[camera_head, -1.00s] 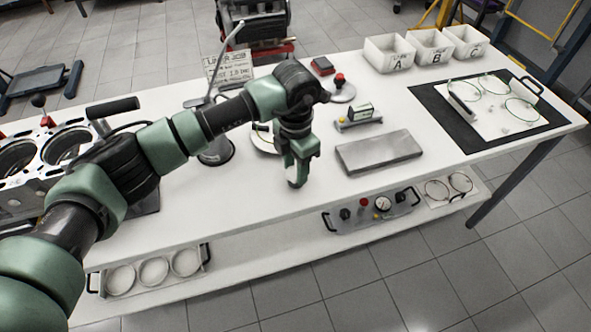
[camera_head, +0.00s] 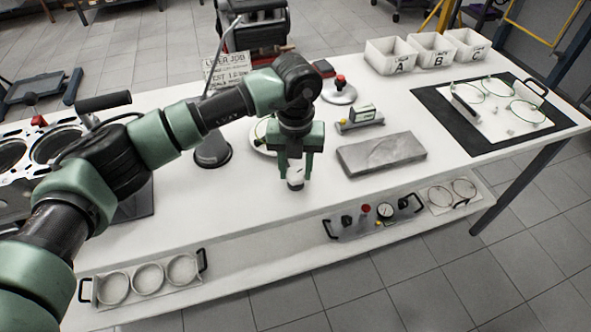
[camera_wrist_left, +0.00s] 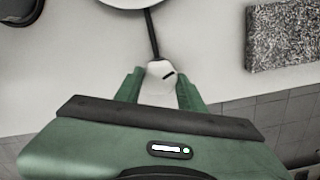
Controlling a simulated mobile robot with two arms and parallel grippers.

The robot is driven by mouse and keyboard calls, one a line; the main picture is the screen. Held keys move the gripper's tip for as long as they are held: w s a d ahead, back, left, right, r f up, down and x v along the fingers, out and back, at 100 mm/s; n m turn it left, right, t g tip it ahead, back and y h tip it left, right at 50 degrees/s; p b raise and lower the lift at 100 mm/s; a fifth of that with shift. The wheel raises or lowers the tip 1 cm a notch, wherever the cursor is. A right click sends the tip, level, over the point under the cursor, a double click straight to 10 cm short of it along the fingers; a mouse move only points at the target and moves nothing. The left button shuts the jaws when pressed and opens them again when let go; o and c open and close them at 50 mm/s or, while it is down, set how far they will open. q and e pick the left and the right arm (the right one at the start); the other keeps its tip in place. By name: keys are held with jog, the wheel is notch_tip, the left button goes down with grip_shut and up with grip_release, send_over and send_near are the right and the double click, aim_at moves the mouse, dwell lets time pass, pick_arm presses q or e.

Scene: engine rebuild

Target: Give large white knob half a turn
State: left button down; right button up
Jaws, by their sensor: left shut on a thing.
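The large white knob (camera_wrist_left: 160,71) shows between my fingers in the left wrist view, with a short black mark on its face. A dark rod runs from it towards a round white plate (camera_wrist_left: 130,2) at the top edge. In the head view the knob (camera_head: 295,178) is small and low between the fingertips, near the front edge of the bench. My left gripper (camera_head: 297,176) points down and is shut on the knob, one finger on each side. The fingers hide the knob's sides. My right gripper is in neither view.
A grey block (camera_head: 382,153) lies to the right of the gripper on the white bench (camera_head: 230,215). A small boxed item (camera_head: 360,117) and a red-topped stand (camera_head: 339,90) are behind it. The bench front is clear.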

aim_at(295, 173)
pick_arm(q)
jog(key=shift+w+r+n, duration=0.1)
jog(key=shift+r+n, duration=0.05)
jog(key=shift+n, duration=0.95)
jog(key=c, duration=0.9)
grip_release()
jog(key=shift+o, duration=0.2)
jog(key=shift+r+p, duration=1.85)
jog(key=shift+r, duration=2)
